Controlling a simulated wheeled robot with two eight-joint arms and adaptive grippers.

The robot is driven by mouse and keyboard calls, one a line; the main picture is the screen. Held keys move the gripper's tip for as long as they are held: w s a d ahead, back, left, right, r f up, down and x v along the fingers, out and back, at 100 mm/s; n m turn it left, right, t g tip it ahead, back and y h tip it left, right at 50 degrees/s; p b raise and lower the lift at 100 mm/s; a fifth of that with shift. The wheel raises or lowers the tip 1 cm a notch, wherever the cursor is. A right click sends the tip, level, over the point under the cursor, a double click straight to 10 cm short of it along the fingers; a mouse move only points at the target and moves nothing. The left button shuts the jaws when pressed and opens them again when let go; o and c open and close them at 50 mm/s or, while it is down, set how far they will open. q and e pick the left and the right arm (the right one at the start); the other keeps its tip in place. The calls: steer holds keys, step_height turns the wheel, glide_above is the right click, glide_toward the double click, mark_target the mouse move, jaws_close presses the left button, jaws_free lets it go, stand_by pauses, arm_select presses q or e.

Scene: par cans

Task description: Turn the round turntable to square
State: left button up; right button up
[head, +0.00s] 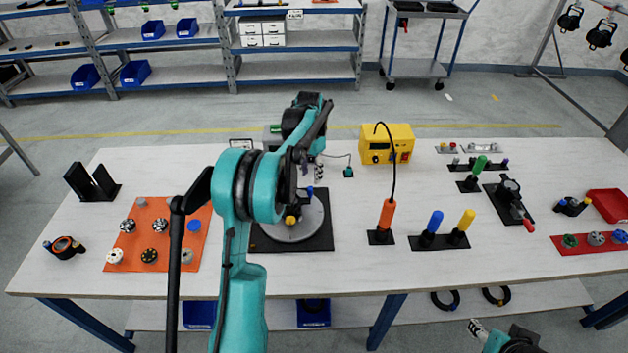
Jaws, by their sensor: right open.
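The round turntable (311,222) is a grey disc on a black square base plate (322,245) in the middle of the table. A small blue post (309,191) stands toward its far side and a yellow part (291,220) toward its near left. My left arm crosses in front and hides the disc's left part. My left gripper (314,168) hangs beyond or over the disc's far edge, mostly hidden by my own arm; its jaw opening and any contact are unclear. My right gripper (478,330) is open at the bottom edge, in front of the table, away from the turntable.
An orange plate (179,262) with several knobs lies left of the turntable. A yellow box (387,145) stands behind right. An orange-handled tool (386,215) and a stand with blue and yellow handles (438,243) are to the right. Bare tabletop (345,265) lies in front.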

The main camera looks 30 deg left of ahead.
mark_target(310, 187)
arm_select(q)
steer(key=shift+w+a+f, duration=0.25)
steer(key=shift+a+f, duration=0.05)
steer(key=shift+f, duration=0.35)
step_height(310, 187, down, 7)
steer(key=b, duration=0.2)
steer(key=shift+f+b, duration=0.1)
steer(key=shift+b, duration=0.3)
steer(key=shift+c, duration=0.2)
jaws_close()
